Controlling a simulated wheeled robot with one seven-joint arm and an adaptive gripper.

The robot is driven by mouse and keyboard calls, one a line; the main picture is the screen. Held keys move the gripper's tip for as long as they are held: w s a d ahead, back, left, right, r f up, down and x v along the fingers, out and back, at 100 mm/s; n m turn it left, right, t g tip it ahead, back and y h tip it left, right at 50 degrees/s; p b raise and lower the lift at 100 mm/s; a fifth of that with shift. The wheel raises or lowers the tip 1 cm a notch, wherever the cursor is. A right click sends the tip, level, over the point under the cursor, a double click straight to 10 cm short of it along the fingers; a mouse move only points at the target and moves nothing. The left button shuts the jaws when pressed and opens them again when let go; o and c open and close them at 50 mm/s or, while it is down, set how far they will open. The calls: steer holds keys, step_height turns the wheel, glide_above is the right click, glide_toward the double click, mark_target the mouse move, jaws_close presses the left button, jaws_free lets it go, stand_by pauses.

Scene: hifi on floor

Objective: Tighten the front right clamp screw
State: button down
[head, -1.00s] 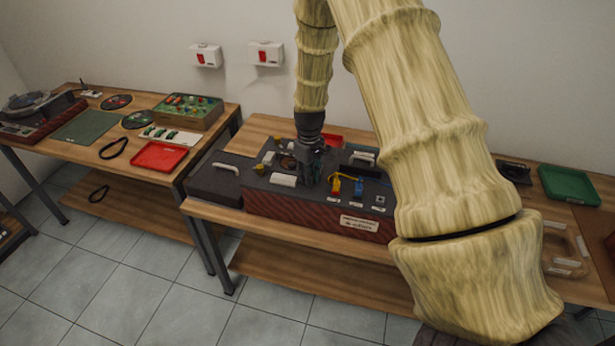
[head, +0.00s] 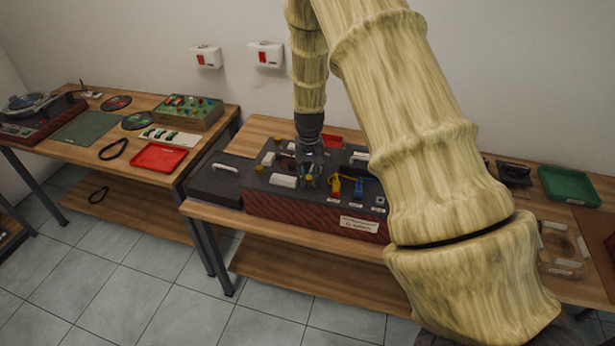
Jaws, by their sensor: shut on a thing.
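The dark grey hi-fi unit (head: 285,207) with a reddish wood-grain front sits on the middle table. Small brass-yellow knobs stand on its top; one (head: 259,169) shows at the left, clear of my gripper. My gripper (head: 310,177) points straight down over the middle of the top, right of a white block (head: 284,181). It is shut on a small brass-yellow clamp screw (head: 308,181) at the front right of this group. The fingers largely hide the screw, so its seating cannot be told.
A yellow plug (head: 335,187) and a blue plug (head: 359,187) stand close right of my gripper. A dark lidded box (head: 218,180) is at the left. A green tray (head: 570,185) lies far right. My arm hides the table's right middle.

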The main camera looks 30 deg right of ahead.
mark_target(309, 177)
stand_by(0.6)
steer(key=c, duration=1.3)
jaws_free()
steer(key=shift+s, duration=0.1)
steer(key=shift+o, duration=0.2)
steer(key=shift+r, duration=0.1)
step_height(309, 177, up, 12)
